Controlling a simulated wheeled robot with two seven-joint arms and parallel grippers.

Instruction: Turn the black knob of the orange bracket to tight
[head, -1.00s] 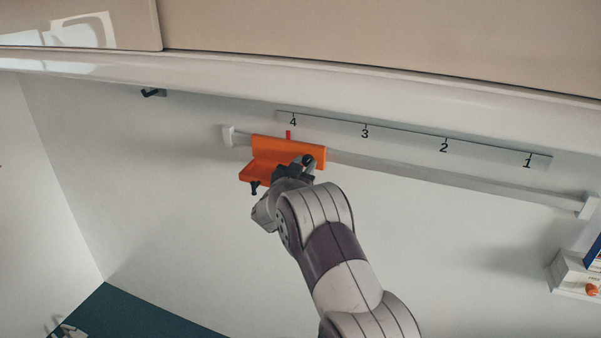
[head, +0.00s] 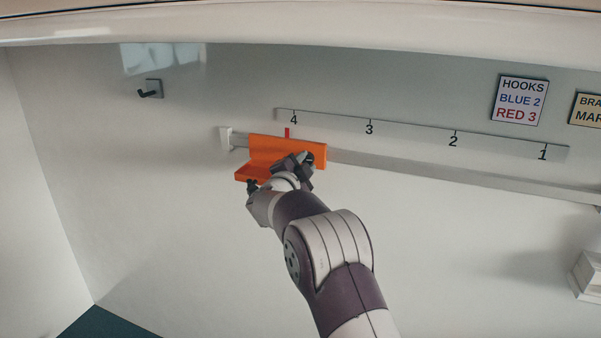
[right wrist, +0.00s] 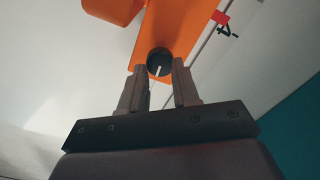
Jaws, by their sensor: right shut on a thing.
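The orange bracket (head: 285,146) sits on the grey wall rail (head: 420,173) near its left end, its red pointer (head: 287,132) just below the 4 mark. The bracket also fills the top of the right wrist view (right wrist: 192,22). Its black round knob (right wrist: 159,60) has a white line running almost straight down in that view. My right gripper (head: 305,163) is at the bracket's front, and in the right wrist view its fingers (right wrist: 160,72) are shut on the knob from both sides. In the head view the gripper hides most of the knob. My left gripper is out of view.
A numbered scale (head: 410,133) runs above the rail. A black hook (head: 151,90) is on the wall at left. A sign about hooks (head: 520,100) hangs at upper right, beside a partly cut-off sign (head: 588,108). A white box (head: 588,275) is at the right edge.

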